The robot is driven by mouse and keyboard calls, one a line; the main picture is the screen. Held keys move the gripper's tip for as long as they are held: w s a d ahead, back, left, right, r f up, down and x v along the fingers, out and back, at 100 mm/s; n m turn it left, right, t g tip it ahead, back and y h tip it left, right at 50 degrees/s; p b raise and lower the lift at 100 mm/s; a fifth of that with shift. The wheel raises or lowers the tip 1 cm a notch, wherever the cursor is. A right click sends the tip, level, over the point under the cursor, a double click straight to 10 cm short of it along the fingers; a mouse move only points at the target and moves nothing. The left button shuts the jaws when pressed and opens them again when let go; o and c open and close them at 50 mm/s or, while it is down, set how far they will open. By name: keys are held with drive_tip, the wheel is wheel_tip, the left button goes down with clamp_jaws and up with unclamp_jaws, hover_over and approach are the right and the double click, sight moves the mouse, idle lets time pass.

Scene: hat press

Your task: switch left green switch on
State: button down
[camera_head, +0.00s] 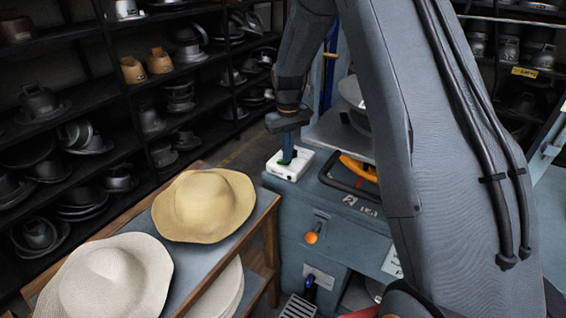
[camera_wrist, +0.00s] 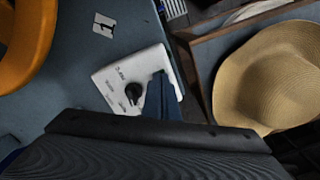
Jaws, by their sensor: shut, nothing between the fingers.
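The white switch box (camera_head: 301,158) sits on the left front corner of the blue-grey machine top. My gripper (camera_head: 287,155) points down at it, shut and empty, with its blue fingertips at the box. A small green bit (camera_head: 284,161) shows beside the fingertips, largely hidden by them. In the wrist view the white box (camera_wrist: 107,79) carries a black rotary knob (camera_wrist: 132,94) and small printed labels. My shut blue fingers (camera_wrist: 160,92) are just right of that knob and hide part of the box. I cannot tell whether they touch the green switch, or its setting.
An orange handle (camera_head: 358,168) with a black bar lies right of the box. An orange knob (camera_head: 311,237) is on the machine's front. A side table with a tan hat (camera_head: 203,204) and a white hat (camera_head: 115,280) stands to the left. Dark shelves fill the back.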

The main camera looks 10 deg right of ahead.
drive_tip(key=shift+f, duration=0.5)
drive_tip(key=shift+r, duration=0.1)
wheel_tip(320, 180, up, 7)
drive_tip(key=p, duration=0.3)
drive_tip(key=shift+p, duration=0.3)
idle(0.5)
idle(0.3)
